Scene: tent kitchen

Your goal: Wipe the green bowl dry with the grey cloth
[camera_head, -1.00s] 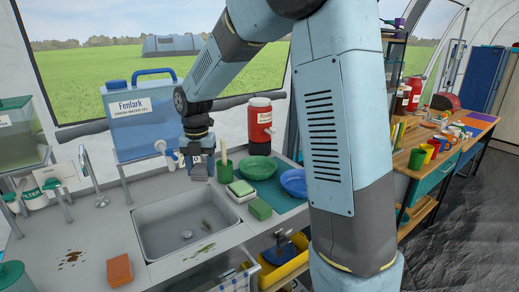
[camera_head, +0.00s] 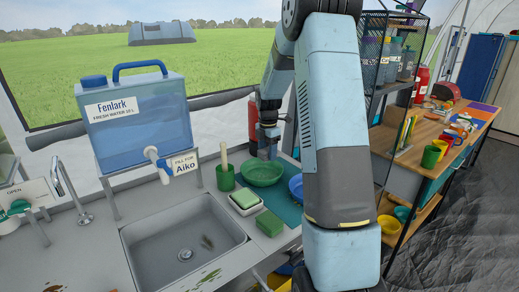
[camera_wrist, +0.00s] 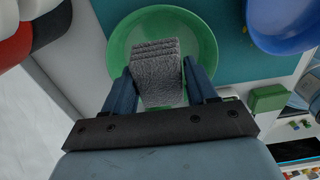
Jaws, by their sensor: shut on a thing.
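The green bowl (camera_head: 262,173) sits on the teal mat (camera_head: 285,206) on the counter, right of the sink. My gripper (camera_head: 267,150) is over the bowl, pointing down. In the wrist view my gripper (camera_wrist: 160,88) is shut on the folded grey cloth (camera_wrist: 157,75), which lies between its two blue fingers. The cloth covers the middle of the green bowl (camera_wrist: 202,42), whose rim shows around it. I cannot tell whether the cloth touches the bowl. The cloth is hard to make out in the head view.
A blue bowl (camera_head: 296,187) stands close on the right, partly behind my arm. The water tank (camera_head: 135,115) is behind the sink (camera_head: 183,240).

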